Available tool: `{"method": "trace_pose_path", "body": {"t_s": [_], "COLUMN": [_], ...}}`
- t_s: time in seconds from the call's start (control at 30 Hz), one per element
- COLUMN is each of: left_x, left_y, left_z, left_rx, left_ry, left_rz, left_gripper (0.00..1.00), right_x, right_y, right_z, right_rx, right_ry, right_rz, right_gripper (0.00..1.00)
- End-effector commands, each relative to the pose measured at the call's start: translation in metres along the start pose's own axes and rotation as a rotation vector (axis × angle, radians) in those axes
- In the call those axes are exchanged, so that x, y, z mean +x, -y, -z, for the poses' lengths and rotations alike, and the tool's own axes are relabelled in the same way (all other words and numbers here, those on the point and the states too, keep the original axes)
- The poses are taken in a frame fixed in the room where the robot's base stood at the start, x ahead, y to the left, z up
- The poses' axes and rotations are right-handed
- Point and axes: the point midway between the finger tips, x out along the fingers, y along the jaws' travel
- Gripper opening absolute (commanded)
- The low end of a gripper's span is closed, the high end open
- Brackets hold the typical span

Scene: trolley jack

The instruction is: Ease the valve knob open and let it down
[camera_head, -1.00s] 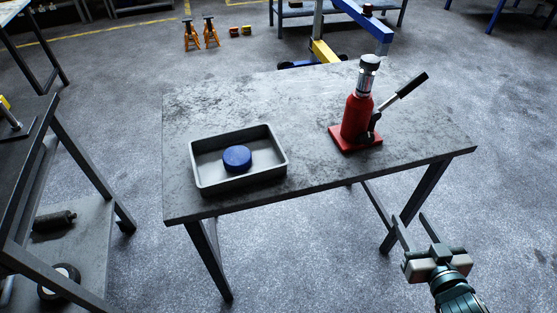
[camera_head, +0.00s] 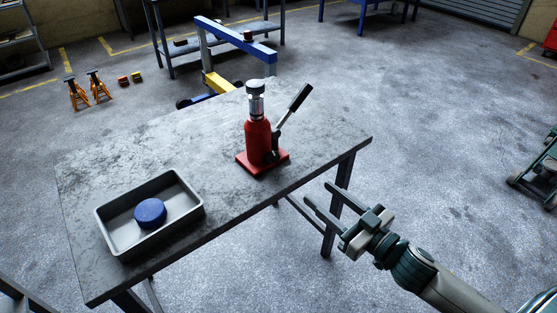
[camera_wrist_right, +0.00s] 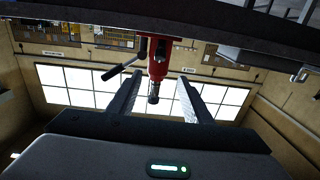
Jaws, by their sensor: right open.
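A red bottle jack (camera_head: 258,140) stands upright on the grey table (camera_head: 130,150), on a red square base. Its ram is topped by a dark cap, and a lever with a black grip slants up to the right. I cannot make out the valve knob. My right gripper (camera_head: 321,205) is open and empty, off the table's right front edge, to the right of and nearer than the jack. In the right wrist view the jack (camera_wrist_right: 158,62) appears upside down beyond and between the open fingers (camera_wrist_right: 155,97). My left gripper does not show.
A grey tray (camera_head: 187,217) with a blue round puck (camera_head: 150,212) sits on the table's left part. Orange jack stands (camera_head: 88,90) and a blue and yellow hoist (camera_head: 235,45) stand on the floor behind.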

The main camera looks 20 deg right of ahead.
Motion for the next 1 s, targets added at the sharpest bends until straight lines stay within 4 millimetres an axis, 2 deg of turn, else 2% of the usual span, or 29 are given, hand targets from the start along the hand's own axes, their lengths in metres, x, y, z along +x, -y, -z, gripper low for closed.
{"method": "trace_pose_path", "body": {"t_s": [0.37, 1.0], "left_x": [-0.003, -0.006], "left_y": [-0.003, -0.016], "left_z": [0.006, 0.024], "left_rx": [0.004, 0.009], "left_ry": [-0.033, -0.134], "left_rz": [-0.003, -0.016], "left_gripper": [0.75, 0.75], "right_x": [0.036, 0.125], "right_y": [0.000, 0.000], "right_z": [0.002, 0.002], "right_rx": [-0.001, -0.001], "right_ry": [-0.002, -0.002], "right_rz": [0.000, 0.000], "right_gripper": [0.45, 0.45]}}
